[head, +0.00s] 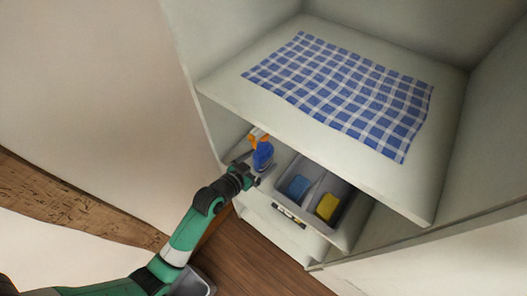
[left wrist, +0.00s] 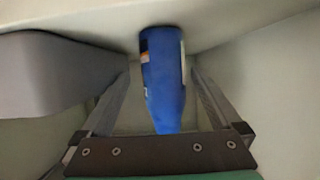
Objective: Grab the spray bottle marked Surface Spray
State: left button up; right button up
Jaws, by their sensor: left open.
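A blue spray bottle (head: 263,156) with an orange spray head (head: 257,135) stands on the lower shelf at its left side in the head view. My left gripper (head: 251,169) is open right at the bottle, on its near side. In the left wrist view the blue bottle (left wrist: 163,85) shows between the two open fingers, with a gap on each side. A dark label with small marks shows on its edge, but I cannot read it. The bottle's spray head is out of that view. My right gripper is not in view.
A grey divided bin (head: 313,172) with a blue sponge (head: 298,188) and a yellow sponge (head: 327,206) stands right of the bottle. The upper shelf (head: 225,88) with a blue checked cloth (head: 345,92) overhangs. The cupboard's side wall is close on the left.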

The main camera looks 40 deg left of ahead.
aim_at(268, 152)
pick_arm(q)
jog(key=shift+a+r+b+x, duration=0.15)
jog(key=shift+b+x, duration=0.15)
jog(key=shift+x, duration=1.05)
jog(key=shift+a+r+b+x, duration=0.1)
jog(key=shift+r+b+x, duration=0.15)
jog(key=shift+x, duration=1.15)
grip_shut()
jog(key=shift+w+r, duration=0.1)
